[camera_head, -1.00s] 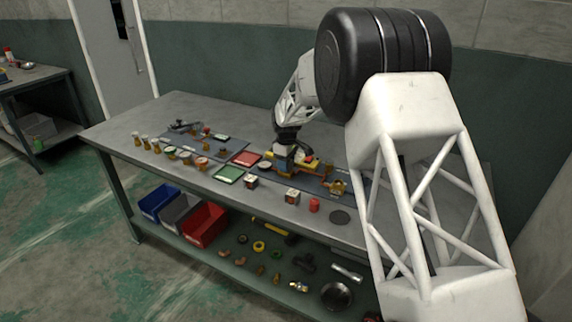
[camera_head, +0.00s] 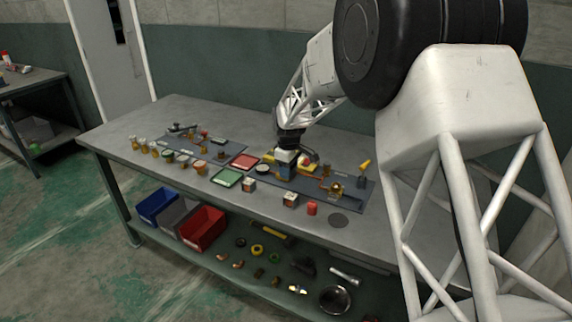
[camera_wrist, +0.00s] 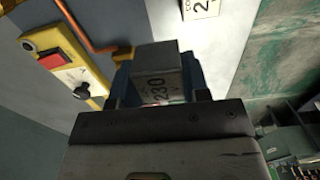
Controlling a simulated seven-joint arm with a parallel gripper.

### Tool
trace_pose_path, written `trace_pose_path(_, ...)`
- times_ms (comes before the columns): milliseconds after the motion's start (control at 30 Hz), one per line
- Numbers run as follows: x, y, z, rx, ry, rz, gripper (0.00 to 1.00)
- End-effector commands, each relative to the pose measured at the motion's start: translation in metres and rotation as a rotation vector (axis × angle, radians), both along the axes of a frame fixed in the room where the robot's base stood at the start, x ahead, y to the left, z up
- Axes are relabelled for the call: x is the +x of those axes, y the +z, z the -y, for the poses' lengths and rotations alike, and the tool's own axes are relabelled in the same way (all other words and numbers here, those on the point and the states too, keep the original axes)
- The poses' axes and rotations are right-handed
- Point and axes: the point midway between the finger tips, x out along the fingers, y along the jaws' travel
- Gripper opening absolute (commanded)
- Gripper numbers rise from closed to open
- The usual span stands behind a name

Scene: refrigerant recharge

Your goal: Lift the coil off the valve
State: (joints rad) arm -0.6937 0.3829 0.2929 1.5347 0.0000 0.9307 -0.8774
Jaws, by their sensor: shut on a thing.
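In the head view the coil (camera_head: 285,170) is a small blue block below my gripper (camera_head: 288,151). My gripper is shut on the coil from above; its dark body covers the lower part of the wrist view. A brass fitting (camera_wrist: 122,55) with a copper pipe (camera_wrist: 82,28) shows beside the coil. The valve under the coil is hidden, so I cannot tell how far apart they are.
A yellow panel (camera_wrist: 62,65) with a red square and black knob lies close by. On the table stand a green tray (camera_head: 227,178), a red tray (camera_head: 244,161), small boxes (camera_head: 290,200) and a red can (camera_head: 311,209). The table's front right is mostly clear.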

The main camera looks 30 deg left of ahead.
Motion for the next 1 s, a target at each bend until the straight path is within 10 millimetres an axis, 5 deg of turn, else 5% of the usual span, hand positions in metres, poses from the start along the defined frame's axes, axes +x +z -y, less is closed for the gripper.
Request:
trace_pose_path(500,-0.050,0.006,0.041,0.000,0.000,0.000,0.20)
trace_pose_path(1000,-0.061,0.007,0.049,0.000,0.000,0.000,0.20)
